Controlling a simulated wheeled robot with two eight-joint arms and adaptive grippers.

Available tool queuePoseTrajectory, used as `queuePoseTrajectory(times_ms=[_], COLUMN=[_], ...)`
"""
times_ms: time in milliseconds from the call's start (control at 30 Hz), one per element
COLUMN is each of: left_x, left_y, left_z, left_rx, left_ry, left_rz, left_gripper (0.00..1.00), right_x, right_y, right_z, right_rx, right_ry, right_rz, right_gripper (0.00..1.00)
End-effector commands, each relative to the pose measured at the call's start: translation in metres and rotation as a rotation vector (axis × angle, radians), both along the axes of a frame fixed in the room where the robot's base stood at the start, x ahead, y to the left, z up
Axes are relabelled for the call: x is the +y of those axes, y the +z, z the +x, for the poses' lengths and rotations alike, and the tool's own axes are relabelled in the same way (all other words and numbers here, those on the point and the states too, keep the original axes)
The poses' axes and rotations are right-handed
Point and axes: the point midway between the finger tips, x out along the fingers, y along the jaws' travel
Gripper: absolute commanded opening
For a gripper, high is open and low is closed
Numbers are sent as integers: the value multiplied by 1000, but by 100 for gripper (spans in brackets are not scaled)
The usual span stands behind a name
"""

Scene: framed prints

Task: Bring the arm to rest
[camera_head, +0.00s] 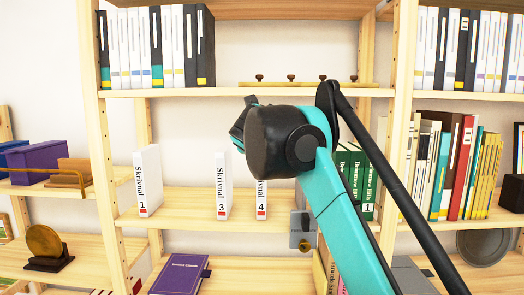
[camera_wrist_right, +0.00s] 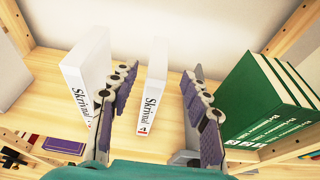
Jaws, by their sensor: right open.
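My right arm (camera_head: 345,225) rises from the lower right in the head view, its dark wrist in front of the middle shelf. In the right wrist view my right gripper (camera_wrist_right: 163,78) is open. White volume 4 (camera_wrist_right: 152,98) stands upright between the fingers, with a gap visible on each side. It also shows in the head view (camera_head: 261,203), its top hidden by my wrist. White volume 3 (camera_head: 222,190) stands to its left, also in the wrist view (camera_wrist_right: 86,72). White volume 1 (camera_head: 148,182) stands further left. My left gripper is not in view.
Green books (camera_wrist_right: 268,100) stand right of the gripper, partly behind my arm in the head view. A grey bookend (camera_head: 302,232) stands beside them. A purple book (camera_head: 180,274) lies on the shelf below. Uprights (camera_head: 92,130) bound the bay. Shelf between volumes 1 and 3 is bare.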

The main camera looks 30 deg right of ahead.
Motion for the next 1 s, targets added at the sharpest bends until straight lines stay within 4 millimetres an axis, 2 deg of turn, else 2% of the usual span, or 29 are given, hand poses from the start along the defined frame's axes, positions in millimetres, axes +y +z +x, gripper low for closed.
queuePoseTrajectory(times_ms=[100, 300, 767, 867, 967, 1000], left_x=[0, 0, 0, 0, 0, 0], left_y=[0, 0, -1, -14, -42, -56], left_z=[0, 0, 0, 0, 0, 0], left_rx=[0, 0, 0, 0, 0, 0], left_ry=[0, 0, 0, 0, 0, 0], left_rz=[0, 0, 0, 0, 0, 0], left_gripper=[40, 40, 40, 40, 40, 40], right_x=[11, 19, 20, 21, 24, 26], right_y=[6, 11, 9, -11, -61, -89], right_z=[-17, -31, -32, -34, -36, -38], right_rx=[0, 0, -2, -18, -61, -84], right_ry=[2, 0, -1, -18, -62, -89], right_rz=[0, 0, 5, 56, 188, 262], right_gripper=[47, 47, 47, 47, 47, 47])
